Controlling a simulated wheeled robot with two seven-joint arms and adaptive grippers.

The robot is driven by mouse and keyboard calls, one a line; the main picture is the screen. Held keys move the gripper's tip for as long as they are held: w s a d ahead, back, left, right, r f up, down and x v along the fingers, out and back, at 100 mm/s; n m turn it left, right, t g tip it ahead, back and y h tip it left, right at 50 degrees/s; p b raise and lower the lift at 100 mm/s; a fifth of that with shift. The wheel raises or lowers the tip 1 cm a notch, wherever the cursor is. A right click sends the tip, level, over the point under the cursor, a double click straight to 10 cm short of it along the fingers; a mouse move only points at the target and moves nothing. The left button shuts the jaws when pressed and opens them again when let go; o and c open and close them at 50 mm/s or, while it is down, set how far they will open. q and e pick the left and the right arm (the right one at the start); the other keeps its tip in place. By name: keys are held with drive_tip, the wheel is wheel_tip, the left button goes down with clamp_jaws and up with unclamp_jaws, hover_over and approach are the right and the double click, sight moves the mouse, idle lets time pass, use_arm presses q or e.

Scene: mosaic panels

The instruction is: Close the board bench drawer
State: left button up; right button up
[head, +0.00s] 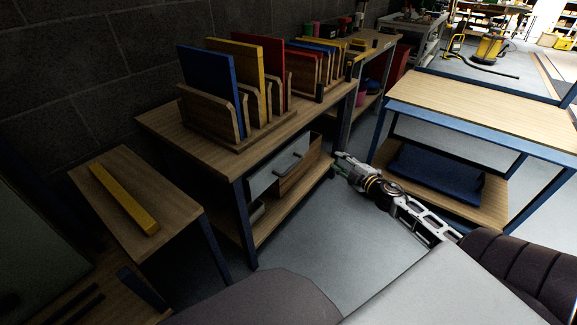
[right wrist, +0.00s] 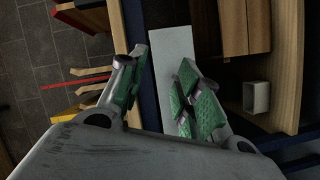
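The board bench (head: 155,120) has a wooden top, dark blue legs and a lower shelf. How far the drawer stands out is hard to tell. My right gripper (head: 342,164) is to the right of the drawer, apart from the handle. In the right wrist view my right gripper (right wrist: 160,88) has its green-padded fingers spread with nothing held. A pale panel (right wrist: 174,60), likely the drawer front, shows beyond them. My left gripper is not in view.
Wooden racks (head: 212,125) with coloured boards stand on the bench. A side table with a yellow bar (head: 123,198) is at left. A blue-framed table (head: 480,110) is at right, with a blue item (head: 425,172) below. Grey floor between them is clear.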

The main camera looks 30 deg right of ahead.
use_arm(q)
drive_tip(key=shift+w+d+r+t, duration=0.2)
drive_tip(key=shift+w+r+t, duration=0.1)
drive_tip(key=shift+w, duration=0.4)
use_arm(e)
drive_tip(key=s+a+f+n+g+y, duration=0.1)
drive_tip(key=a+f+n+g+y, duration=0.1)
drive_tip(key=a+n+y, duration=0.4)
drive_tip(key=a+n, duration=0.3)
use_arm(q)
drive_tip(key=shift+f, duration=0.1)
use_arm(e)
drive_tip(key=shift+w, duration=0.1)
drive_tip(key=b, duration=0.2)
approach(293, 165)
drive_tip(key=shift+w, duration=0.65)
use_arm(q)
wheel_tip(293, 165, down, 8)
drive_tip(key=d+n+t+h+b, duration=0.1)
drive_tip(key=b, duration=0.1)
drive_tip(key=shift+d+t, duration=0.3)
use_arm(e)
drive_tip(key=shift+a+f+x, duration=0.1)
drive_tip(key=shift+f+x, duration=0.05)
drive_tip(key=shift+x, duration=1.3)
drive_tip(key=shift+a+f+x, duration=0.1)
drive_tip(key=shift+f+x, duration=0.05)
drive_tip(key=shift+x, duration=1.35)
drive_tip(key=shift+f+x, duration=0.15)
drive_tip(key=shift+x, duration=1.3)
